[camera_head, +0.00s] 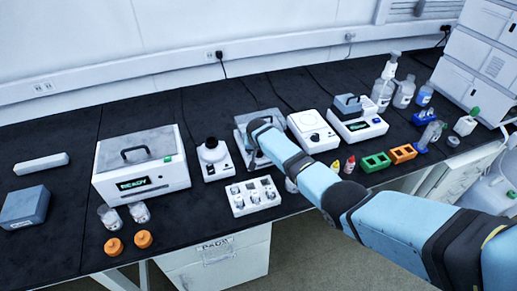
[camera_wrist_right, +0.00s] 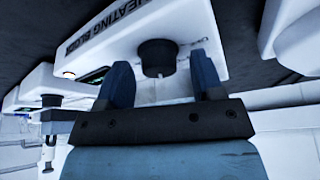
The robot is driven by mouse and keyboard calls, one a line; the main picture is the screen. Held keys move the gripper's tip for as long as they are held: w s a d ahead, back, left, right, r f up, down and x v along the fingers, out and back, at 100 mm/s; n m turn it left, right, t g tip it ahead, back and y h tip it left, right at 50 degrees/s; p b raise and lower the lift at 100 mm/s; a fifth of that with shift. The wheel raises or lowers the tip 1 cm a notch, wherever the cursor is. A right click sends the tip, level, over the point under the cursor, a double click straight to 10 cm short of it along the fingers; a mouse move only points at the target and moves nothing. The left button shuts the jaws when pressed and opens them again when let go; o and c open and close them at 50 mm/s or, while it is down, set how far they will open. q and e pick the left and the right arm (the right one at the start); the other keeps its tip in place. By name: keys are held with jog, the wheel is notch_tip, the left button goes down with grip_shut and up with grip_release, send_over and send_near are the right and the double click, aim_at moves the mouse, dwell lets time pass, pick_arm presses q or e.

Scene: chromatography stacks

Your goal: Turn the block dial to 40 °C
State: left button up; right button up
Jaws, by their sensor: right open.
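The heating block (camera_wrist_right: 88,38) is a white unit with its name printed on it in the right wrist view. Its round black dial (camera_wrist_right: 157,57) stands out from the front face, with small marks beside it too blurred to read. My right gripper (camera_wrist_right: 161,82) is open. Its two blue fingers stand on either side of the dial, apart from it, with gaps showing. In the head view the block (camera_head: 240,143) is partly covered by my right arm, and the dial is hidden. My right gripper's fingers are hidden there too. My left gripper is not in view.
A vortex-like white unit (camera_head: 214,160) stands left of the block and a round-topped white unit (camera_head: 312,131) right of it. A white vial tray (camera_head: 252,196) lies in front. Green (camera_head: 375,163) and orange (camera_head: 402,153) racks stand to the right.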

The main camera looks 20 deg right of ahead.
jog(key=shift+r, duration=0.1)
jog(key=shift+s+a+r, duration=0.1)
jog(key=shift+r, duration=0.25)
jog(key=p+v, duration=0.1)
jog(key=v, duration=1.2)
jog(key=shift+p, duration=0.4)
